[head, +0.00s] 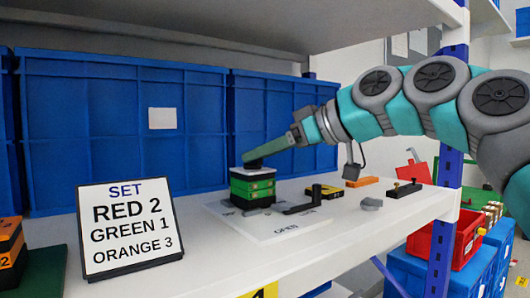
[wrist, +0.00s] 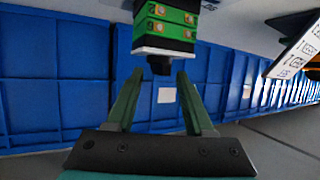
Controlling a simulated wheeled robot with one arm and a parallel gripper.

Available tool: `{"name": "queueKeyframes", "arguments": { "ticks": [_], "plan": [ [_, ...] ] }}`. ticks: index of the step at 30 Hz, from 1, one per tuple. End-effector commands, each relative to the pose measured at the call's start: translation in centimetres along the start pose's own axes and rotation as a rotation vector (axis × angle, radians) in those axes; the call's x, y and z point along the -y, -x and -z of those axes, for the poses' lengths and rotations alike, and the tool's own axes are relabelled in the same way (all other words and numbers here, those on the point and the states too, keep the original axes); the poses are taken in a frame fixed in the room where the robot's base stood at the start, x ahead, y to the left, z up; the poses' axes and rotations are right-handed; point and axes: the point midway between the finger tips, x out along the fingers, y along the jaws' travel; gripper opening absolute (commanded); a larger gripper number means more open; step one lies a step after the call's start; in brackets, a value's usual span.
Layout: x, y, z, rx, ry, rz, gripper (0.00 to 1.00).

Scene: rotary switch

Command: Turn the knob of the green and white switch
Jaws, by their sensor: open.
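The green and white switch (head: 252,189), a block with green and black layers, stands on a pale plate on the shelf in the head view. In the wrist view the switch (wrist: 166,22) is at the top, with a white band and a black knob (wrist: 159,63) pointing at my gripper. My gripper (head: 258,157) is open and slants down to the top of the switch. In the wrist view its fingertips (wrist: 159,76) lie either side of the knob, with visible space at both sides. Whether either finger touches it I cannot tell.
A sign (head: 125,228) reading SET RED 2, GREEN 1, ORANGE 3 stands at the left. A black lever (head: 302,207) sits on the plate (head: 275,232) right of the switch. Blue bins (head: 125,125) line the back. An orange and black block (head: 10,255) is at far left.

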Motion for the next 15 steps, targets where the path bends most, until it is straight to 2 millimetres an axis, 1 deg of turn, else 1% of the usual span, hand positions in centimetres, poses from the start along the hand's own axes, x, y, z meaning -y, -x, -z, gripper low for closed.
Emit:
{"name": "queueKeyframes", "arguments": {
  "ticks": [5,8,11,15],
  "plan": [
    [0.0,0.2,0.0,-0.001,0.000,0.000,0.53],
    [0.0,0.9,0.0,-0.001,0.000,0.000,0.53],
    [0.0,2.1,-0.1,0.001,0.000,0.000,0.53],
    [-0.2,4.5,0.0,-0.004,-0.001,-0.004,0.53]
  ]
}}
